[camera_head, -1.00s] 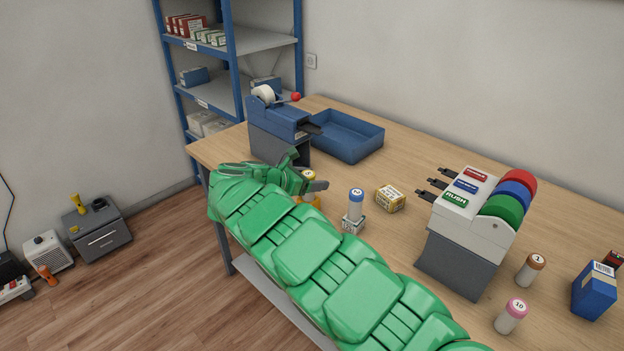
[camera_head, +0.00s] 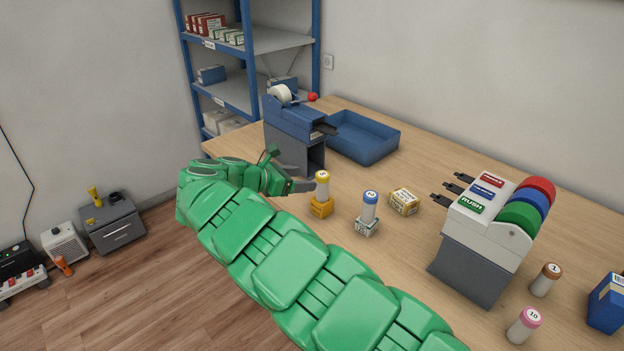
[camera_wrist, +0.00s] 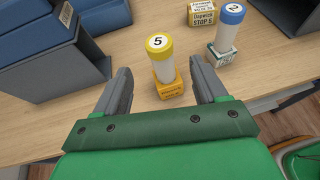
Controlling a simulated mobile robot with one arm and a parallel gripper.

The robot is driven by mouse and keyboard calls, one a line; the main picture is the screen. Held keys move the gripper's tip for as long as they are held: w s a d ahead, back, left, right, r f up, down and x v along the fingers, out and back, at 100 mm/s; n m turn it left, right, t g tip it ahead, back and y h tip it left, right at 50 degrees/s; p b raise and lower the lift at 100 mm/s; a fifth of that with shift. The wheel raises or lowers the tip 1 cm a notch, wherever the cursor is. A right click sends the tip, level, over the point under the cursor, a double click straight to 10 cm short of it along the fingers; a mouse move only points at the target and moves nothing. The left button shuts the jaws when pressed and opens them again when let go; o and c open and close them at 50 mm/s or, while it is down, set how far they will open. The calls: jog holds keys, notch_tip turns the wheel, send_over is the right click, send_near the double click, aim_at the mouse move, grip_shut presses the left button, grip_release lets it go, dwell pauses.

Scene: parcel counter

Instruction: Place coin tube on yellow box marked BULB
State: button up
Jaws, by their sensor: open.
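A white coin tube with a yellow cap marked 5 (camera_head: 322,186) stands upright on an orange-yellow box (camera_head: 320,208). In the wrist view the tube (camera_wrist: 162,62) is ahead of my gripper (camera_wrist: 158,72), and the box (camera_wrist: 171,91) shows below it with print too small to read. My gripper (camera_head: 298,186) is open and empty, just left of the tube in the head view and apart from it. A blue-capped tube marked 2 (camera_head: 370,206) stands on a whitish box (camera_head: 367,227). A pale yellow box (camera_head: 404,202) lies behind, with nothing on it.
A dark blue tape dispenser (camera_head: 290,125) and a blue tray (camera_head: 362,138) stand behind my gripper. A grey and white label dispenser (camera_head: 480,240) is at the right. Brown-capped (camera_head: 545,280) and pink-capped (camera_head: 523,325) tubes stand beyond it, near a blue box (camera_head: 606,303).

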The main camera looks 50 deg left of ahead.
jog(key=shift+v, duration=1.05)
